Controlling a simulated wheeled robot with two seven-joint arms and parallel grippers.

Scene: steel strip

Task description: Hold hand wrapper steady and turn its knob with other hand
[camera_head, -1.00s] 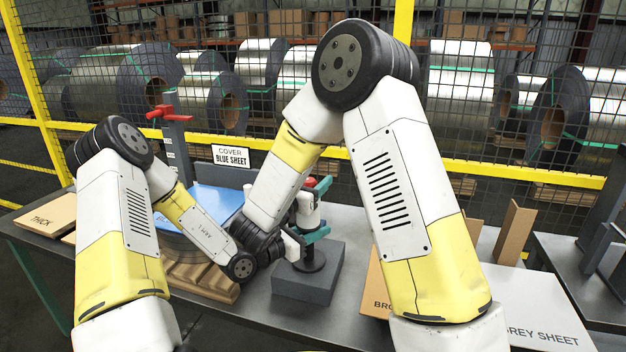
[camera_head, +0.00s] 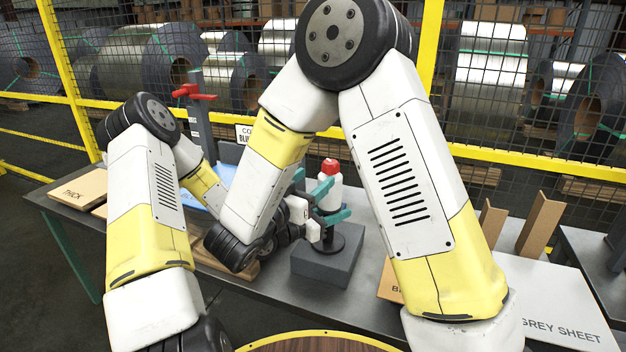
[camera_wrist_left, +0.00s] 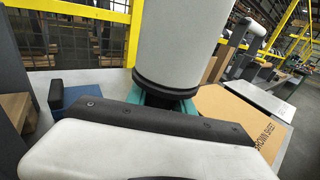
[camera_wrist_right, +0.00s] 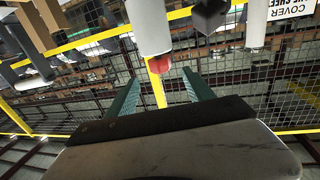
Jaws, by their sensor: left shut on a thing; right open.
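The hand wrapper (camera_head: 331,200) is a white upright cylinder with a red knob (camera_head: 330,166) on top. It stands on a black round foot (camera_head: 325,241) on a dark grey block. My left gripper (camera_head: 336,215) is shut on the wrapper's lower part. In the left wrist view its teal jaws (camera_wrist_left: 160,97) sit at the dark neck just under the white cylinder (camera_wrist_left: 180,40). My right gripper (camera_head: 322,187) is open beside the wrapper's top. In the right wrist view the red knob (camera_wrist_right: 159,64) lies between its spread teal fingers (camera_wrist_right: 160,80), with no contact visible.
The grey block (camera_head: 328,262) rests on the steel table. A box marked THICK (camera_head: 82,190) lies at the left, and a GREY SHEET panel (camera_head: 560,305) at the right. A post with a red clamp (camera_head: 193,92) stands behind. Yellow-framed mesh fencing and steel coils close the back.

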